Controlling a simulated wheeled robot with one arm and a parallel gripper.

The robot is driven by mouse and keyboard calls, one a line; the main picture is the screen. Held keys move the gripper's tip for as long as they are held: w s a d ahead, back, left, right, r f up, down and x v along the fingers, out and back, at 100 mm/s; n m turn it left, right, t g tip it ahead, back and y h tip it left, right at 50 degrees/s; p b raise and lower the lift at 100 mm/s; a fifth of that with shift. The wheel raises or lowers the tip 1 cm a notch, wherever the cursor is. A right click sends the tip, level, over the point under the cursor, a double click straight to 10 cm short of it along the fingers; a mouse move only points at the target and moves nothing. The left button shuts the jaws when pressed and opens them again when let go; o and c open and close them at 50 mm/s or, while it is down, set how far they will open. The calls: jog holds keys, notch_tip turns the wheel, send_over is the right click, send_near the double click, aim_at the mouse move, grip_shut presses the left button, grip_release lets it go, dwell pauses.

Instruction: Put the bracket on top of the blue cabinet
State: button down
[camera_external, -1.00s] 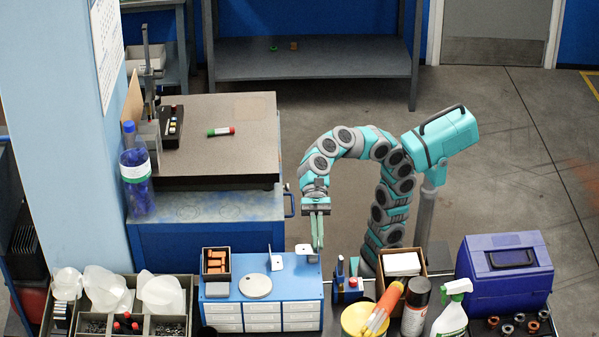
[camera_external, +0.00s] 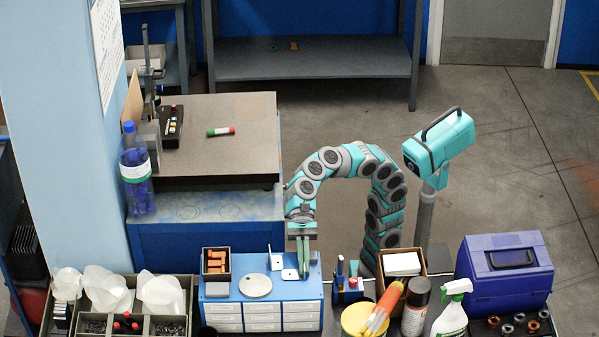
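The blue cabinet (camera_external: 211,291) is a small drawer unit with a blue top and pale drawer fronts, at the bottom middle. A white bracket (camera_external: 289,274) with a flat plate and a hole is at the right part of its top. My gripper (camera_external: 303,274) points down over that right part, its green fingers close together on the bracket's right side. It appears shut on the bracket's upright part, which the fingers mostly hide. The plate looks at or very near the cabinet top; I cannot tell if it touches.
On the cabinet top stand a box of orange parts (camera_external: 216,262), a grey disc (camera_external: 255,286) and another white angled piece (camera_external: 275,261), just left of the bracket. Right of the cabinet are red and blue items (camera_external: 348,284), an open carton (camera_external: 403,264) and a purple toolbox (camera_external: 506,275).

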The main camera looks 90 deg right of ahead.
dwell(0.3)
jog(key=c, duration=1.1)
grip_release()
jog(key=shift+f, duration=0.1)
jog(key=shift+d+r, duration=0.1)
jog(key=shift+r, duration=0.2)
jog(key=p+v, duration=0.2)
jog(key=v, duration=0.9)
jog(key=shift+d, duration=0.4)
